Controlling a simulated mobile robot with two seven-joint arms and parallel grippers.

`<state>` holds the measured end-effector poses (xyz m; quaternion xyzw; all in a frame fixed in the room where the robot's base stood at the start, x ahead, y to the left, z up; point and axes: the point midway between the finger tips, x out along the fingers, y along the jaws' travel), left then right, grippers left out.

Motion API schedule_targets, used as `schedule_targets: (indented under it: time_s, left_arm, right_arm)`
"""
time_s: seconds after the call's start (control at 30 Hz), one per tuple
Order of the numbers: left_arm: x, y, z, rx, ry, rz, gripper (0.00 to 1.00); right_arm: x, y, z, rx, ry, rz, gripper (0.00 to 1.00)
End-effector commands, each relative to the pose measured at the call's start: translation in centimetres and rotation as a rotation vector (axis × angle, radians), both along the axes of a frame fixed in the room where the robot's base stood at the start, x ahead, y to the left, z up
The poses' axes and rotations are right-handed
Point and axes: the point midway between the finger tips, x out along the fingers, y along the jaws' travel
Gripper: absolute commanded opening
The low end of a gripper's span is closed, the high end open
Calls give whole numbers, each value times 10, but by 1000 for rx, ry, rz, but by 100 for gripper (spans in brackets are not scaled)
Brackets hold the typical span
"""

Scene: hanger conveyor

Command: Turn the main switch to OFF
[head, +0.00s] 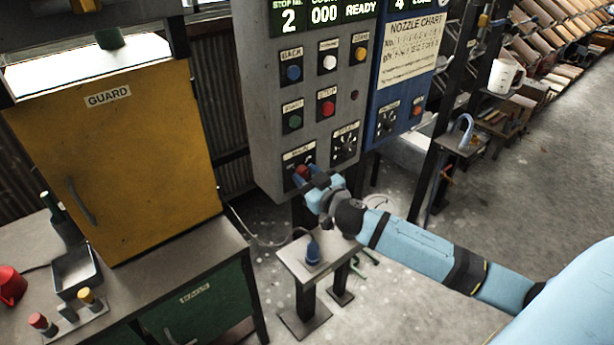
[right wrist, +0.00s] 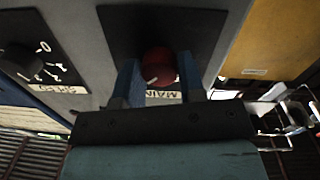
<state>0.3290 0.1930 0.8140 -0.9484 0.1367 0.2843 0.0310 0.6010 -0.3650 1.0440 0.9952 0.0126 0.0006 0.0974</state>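The main switch is a red knob (right wrist: 160,65) on a dark plate, low on the grey control panel (head: 262,110); in the head view the knob (head: 302,171) shows just past my right gripper. My right gripper (right wrist: 158,77) has one blue finger on each side of the knob. The gaps are too small to tell whether the fingers touch it. A white mark shows at the knob's lower left in the right wrist view. The MAIN label (right wrist: 162,95) is upside down there and partly covered by the gripper. My left gripper is not in view.
A dial marked SPEED (right wrist: 25,62) sits beside the switch. Blue, white, yellow, green and red buttons (head: 327,108) are above it. A yellow guard door (head: 130,150) stands left, and a small stand with a blue plug (head: 313,252) is below.

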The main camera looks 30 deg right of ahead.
Motion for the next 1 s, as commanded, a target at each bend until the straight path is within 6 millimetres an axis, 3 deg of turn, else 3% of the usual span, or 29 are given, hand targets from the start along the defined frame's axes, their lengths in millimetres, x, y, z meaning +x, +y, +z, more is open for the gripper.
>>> schedule_targets:
  time_s: [0.1, 0.47, 1.0]
  left_arm:
    - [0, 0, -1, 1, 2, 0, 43]
    - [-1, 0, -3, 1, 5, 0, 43]
    - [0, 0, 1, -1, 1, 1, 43]
  right_arm:
    - [0, 0, 0, 0, 0, 0, 13]
    - [0, 0, 0, -57, -6, 0, 13]
    - [0, 0, 1, -495, -41, 0, 13]
